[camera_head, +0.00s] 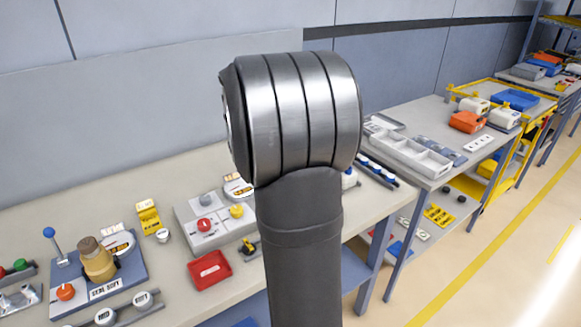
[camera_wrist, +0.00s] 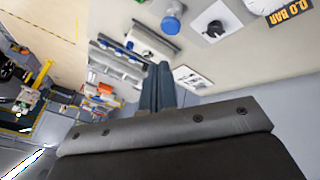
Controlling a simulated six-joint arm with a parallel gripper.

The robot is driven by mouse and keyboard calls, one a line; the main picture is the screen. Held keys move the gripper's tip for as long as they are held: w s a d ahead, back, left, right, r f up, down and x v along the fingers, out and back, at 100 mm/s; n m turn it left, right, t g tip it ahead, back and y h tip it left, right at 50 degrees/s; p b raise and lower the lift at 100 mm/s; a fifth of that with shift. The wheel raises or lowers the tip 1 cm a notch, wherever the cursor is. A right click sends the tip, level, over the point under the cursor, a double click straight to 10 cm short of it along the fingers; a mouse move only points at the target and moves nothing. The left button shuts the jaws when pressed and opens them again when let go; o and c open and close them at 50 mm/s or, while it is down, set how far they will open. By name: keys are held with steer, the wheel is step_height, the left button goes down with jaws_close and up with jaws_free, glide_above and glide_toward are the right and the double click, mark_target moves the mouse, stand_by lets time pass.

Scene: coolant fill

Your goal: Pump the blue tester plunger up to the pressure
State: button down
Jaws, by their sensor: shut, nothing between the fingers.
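In the wrist view, a blue round knob (camera_wrist: 171,24), likely the tester plunger, stands on the pale bench top near the upper edge. To its right are a black knob (camera_wrist: 214,29) on a white plate and a dark display (camera_wrist: 291,14) reading 0.0 BAR in yellow. My gripper (camera_wrist: 159,68) has its dark fingers together, with nothing between them. The fingers appear below the blue knob in the picture and apart from it. In the head view my arm hides the gripper and most of the tester area.
In the head view, a red tray (camera_head: 209,270) and a grey box with red and yellow knobs (camera_head: 204,226) stand left of my arm. A blue-balled lever (camera_head: 49,233) stands farther left. A grey compartment tray (camera_head: 411,152) lies on the bench to the right.

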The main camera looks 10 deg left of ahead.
steer(key=a+m+h, duration=0.1)
steer(key=m, duration=0.2)
steer(key=f+m+t+h, duration=0.1)
steer(key=m, duration=0.2)
steer(key=a+m, duration=0.1)
steer(key=m, duration=0.3)
steer(key=shift+w+a+f+t+h, duration=0.3)
steer(key=shift+w+a+f+h, duration=0.05)
steer(key=shift+w+f+h, duration=0.05)
steer(key=x, duration=1)
steer(key=shift+f, duration=0.1)
step_height(320, 180, down, 2)
steer(key=shift+f, duration=0.95)
steer(key=shift+f, duration=0.1)
